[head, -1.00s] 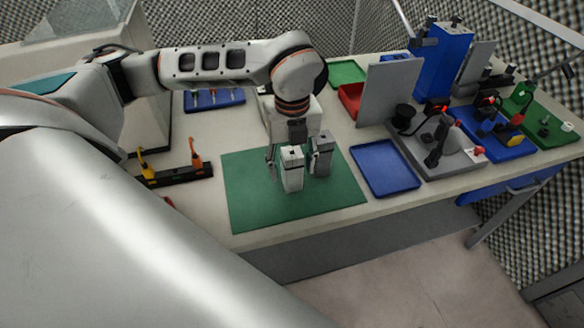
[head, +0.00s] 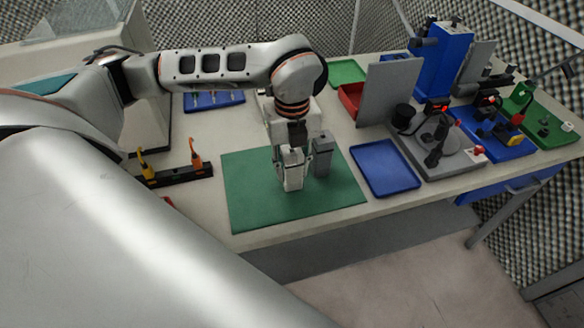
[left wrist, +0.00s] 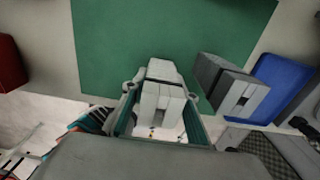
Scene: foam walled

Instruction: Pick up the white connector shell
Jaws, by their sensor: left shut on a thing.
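The white connector shell (head: 292,172) is upright over the green mat (head: 250,205) in the head view. My left gripper (head: 290,160) comes down from above and is shut on it. In the left wrist view the white shell (left wrist: 160,98) sits between the two fingers of my left gripper (left wrist: 160,100). A grey connector shell (head: 322,155) stands just to its right, apart from it; it also shows in the left wrist view (left wrist: 235,85). I cannot tell whether the white shell touches the mat. My right gripper is not in view.
A blue tray (head: 385,168) lies right of the mat. A grey fixture (head: 437,145) and a grey upright panel (head: 388,92) stand beyond it. A black tool rack (head: 178,175) is left of the mat. The mat's front part is clear.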

